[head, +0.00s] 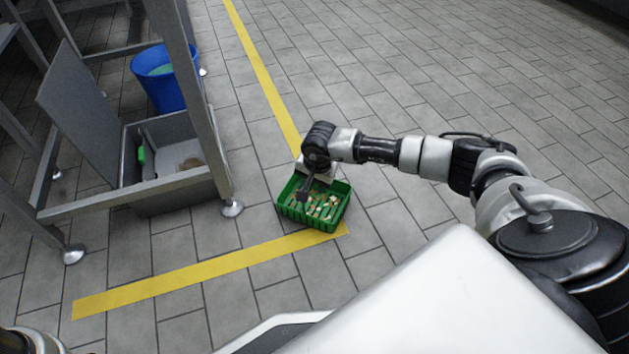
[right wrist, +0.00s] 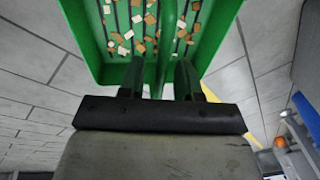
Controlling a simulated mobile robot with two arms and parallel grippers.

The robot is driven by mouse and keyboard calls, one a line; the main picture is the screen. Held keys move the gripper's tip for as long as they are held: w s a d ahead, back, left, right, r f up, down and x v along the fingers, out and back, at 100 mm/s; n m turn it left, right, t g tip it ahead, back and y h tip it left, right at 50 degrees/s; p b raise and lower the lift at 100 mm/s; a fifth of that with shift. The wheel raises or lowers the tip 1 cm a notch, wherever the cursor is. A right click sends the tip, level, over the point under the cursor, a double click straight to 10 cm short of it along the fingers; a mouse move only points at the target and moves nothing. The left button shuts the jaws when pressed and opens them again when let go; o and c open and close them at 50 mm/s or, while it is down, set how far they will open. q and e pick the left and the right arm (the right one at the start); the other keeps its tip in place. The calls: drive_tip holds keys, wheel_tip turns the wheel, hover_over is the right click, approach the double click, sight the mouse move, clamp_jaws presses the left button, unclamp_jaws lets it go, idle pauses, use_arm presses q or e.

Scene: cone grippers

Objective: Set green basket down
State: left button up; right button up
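The green basket (head: 335,222), an open box holding small tan and white pieces, shows beside the corner of the yellow floor line. It appears to rest on the floor, though its underside is hidden. My right gripper (head: 304,194) reaches down into its left side. In the right wrist view, the basket (right wrist: 82,40) fills the top. The two dark fingers of my right gripper (right wrist: 160,75) stand apart, one on each side of a narrow green upright part, with gaps visible between. My left gripper is not in view.
Left of the basket is a grey metal rack (head: 130,203) with a grey bin (head: 175,200) under it. A blue bucket (head: 165,85) stands behind. Yellow line (head: 215,267) marks the tiled floor. Open floor lies behind and right of the basket.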

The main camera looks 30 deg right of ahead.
wheel_tip(320, 180, up, 12)
drive_tip(key=s+p, duration=0.2)
drive_tip(key=p, duration=0.7)
drive_tip(key=shift+p, duration=0.3)
drive_tip(key=shift+r, duration=0.1)
